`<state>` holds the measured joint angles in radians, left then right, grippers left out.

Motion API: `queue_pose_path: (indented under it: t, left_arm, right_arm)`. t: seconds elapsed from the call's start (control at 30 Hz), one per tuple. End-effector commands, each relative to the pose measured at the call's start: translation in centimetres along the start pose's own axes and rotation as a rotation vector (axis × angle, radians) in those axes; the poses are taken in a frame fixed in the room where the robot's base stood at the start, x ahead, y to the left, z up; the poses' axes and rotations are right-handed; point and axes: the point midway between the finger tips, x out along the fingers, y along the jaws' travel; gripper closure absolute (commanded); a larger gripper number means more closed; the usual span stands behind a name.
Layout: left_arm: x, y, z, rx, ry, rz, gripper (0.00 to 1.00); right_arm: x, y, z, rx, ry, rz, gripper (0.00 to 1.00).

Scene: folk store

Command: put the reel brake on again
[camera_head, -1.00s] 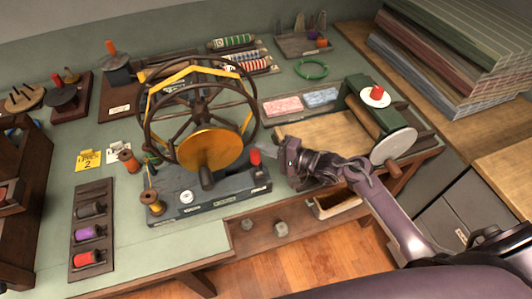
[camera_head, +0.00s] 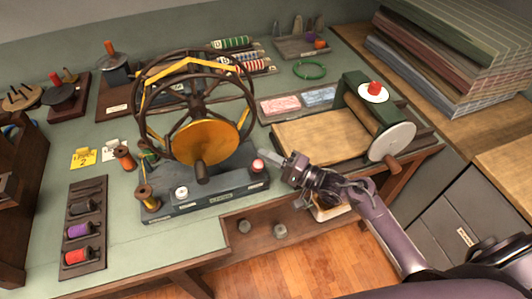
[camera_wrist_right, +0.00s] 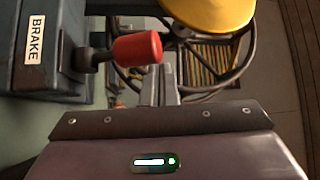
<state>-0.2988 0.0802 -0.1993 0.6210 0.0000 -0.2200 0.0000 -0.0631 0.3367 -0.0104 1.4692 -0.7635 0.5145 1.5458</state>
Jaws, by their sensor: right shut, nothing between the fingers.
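The reel (camera_head: 155,110) is a dark spoked wheel with yellow bands and an orange disc (camera_head: 207,142), on a grey base (camera_head: 210,192). The brake lever's red knob (camera_head: 258,166) is at the base's right end, its end face turned towards my head camera. In the right wrist view the knob (camera_wrist_right: 137,47) sits on a short dark arm beside a BRAKE label (camera_wrist_right: 34,40). My right gripper (camera_head: 270,156) is shut and empty, its tips close beside the knob. In the wrist view the knob is left of the fingers; contact is unclear. My left gripper is out of view.
A wooden board (camera_head: 310,137) and a green crank machine (camera_head: 365,105) stand to the right. A rack of thread spools (camera_head: 82,232) lies front left. Small spools stand left of the base. The bench edge runs below my right gripper.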

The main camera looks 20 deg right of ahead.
Motion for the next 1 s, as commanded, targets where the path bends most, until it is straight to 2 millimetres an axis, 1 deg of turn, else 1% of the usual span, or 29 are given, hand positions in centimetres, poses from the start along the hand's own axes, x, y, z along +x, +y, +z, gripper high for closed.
queue_pose_path:
  t: [0.1, 0.33, 0.87, 1.0]
  left_arm:
    - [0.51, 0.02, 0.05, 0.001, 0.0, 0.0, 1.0]
    - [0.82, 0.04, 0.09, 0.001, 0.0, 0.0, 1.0]
    - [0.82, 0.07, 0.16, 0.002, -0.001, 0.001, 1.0]
    - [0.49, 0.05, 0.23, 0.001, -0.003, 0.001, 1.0]
  right_arm:
    - [-0.34, 0.28, 0.3, -0.038, 0.0, -0.039, 1.0]
    - [-0.62, 0.18, 0.55, -0.077, 0.0, -0.08, 1.0]
    - [-0.65, 0.09, 0.57, -0.086, 0.0, -0.088, 1.0]
    - [-0.32, -0.26, 0.31, -0.087, 0.001, -0.089, 1.0]
